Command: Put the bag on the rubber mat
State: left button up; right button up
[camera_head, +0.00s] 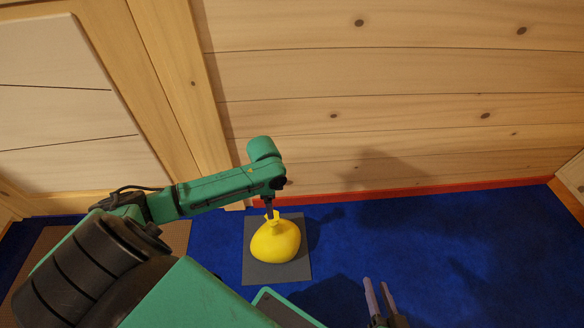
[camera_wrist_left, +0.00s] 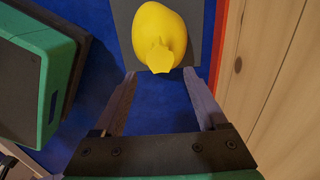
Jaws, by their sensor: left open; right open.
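The yellow bag (camera_head: 275,242) sits upright on the grey rubber mat (camera_head: 260,274), near the wall. Its tied neck points up. My left gripper (camera_head: 269,208) hangs down at the neck, mostly hidden by the arm in the head view. In the left wrist view the bag (camera_wrist_left: 160,32) and part of the mat (camera_wrist_left: 122,18) lie past the open fingers (camera_wrist_left: 160,76). The neck is close to the fingertips, with a gap to each finger. My right gripper (camera_head: 381,298) is open and empty at the bottom of the head view, right of the mat.
Blue carpet (camera_head: 440,250) is clear to the right of the mat. A wooden plank wall (camera_head: 400,110) with a red base strip (camera_head: 430,190) runs behind. A brown mat (camera_head: 176,236) lies at the left, partly behind my arm. A wooden door panel (camera_head: 60,100) is at upper left.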

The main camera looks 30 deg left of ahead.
pick_arm(q)
jog(key=s+d+f+n+t+h, duration=0.2)
jog(key=d+f+t+h, duration=0.1)
jog(key=d, duration=0.7)
jog(key=s+d+f+n+t+h, duration=0.2)
jog(key=d+f+h, duration=0.1)
jog(key=d, duration=0.7)
jog(key=s+d+r+n+t+h, duration=0.1)
jog(key=s+d+r+n+t, duration=0.1)
jog(key=r+n+t, duration=0.3)
jog(key=shift+s+d+r+t, duration=0.15)
jog(key=shift+d+r+t, duration=0.2)
jog(key=shift+d+t, duration=0.4)
jog(key=shift+d, duration=0.1)
